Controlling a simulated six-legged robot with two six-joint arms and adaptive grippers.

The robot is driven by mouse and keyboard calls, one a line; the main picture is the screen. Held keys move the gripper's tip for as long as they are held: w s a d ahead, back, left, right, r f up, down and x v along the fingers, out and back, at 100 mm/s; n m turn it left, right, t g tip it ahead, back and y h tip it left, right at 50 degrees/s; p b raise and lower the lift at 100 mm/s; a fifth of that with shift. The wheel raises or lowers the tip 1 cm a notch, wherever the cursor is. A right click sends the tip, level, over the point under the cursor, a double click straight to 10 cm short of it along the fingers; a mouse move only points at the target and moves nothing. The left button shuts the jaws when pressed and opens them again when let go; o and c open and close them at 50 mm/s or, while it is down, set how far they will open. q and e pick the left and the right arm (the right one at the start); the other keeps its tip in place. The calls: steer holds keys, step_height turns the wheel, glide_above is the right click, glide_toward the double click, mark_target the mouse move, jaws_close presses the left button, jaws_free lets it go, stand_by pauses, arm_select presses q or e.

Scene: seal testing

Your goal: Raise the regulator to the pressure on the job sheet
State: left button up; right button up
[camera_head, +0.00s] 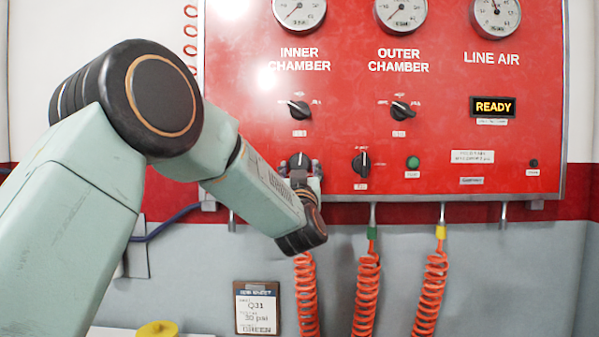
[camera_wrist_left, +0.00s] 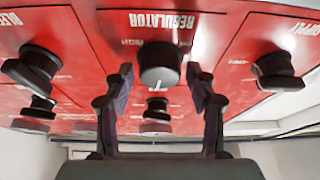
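The regulator knob (camera_wrist_left: 160,65) is black and round, under an upside-down REGULATOR label in the left wrist view. In the head view the knob (camera_head: 300,160) is low on the red panel, partly hidden by my gripper. My left gripper (camera_wrist_left: 160,80) is open, with one finger on each side of the knob and small gaps showing. It also shows in the head view (camera_head: 301,170), at the panel. The job sheet (camera_head: 257,308) is on a clipboard below the panel and appears to read Q31, 30 psi, GREEN. My right gripper is not in view.
Neighbouring knobs include the inner chamber knob (camera_head: 299,110), the outer chamber knob (camera_head: 402,110) and one to the right (camera_head: 362,164). Gauges (camera_head: 400,14) line the top, partly cut off. A lit display (camera_head: 492,107) reads READY. Coiled orange hoses (camera_head: 367,290) hang below the panel.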

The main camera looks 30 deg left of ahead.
arm_select(q)
steer(key=shift+o, duration=0.5)
steer(key=shift+f, duration=0.1)
steer(key=v, duration=1.2)
steer(key=shift+s, duration=0.1)
stand_by(2.5)
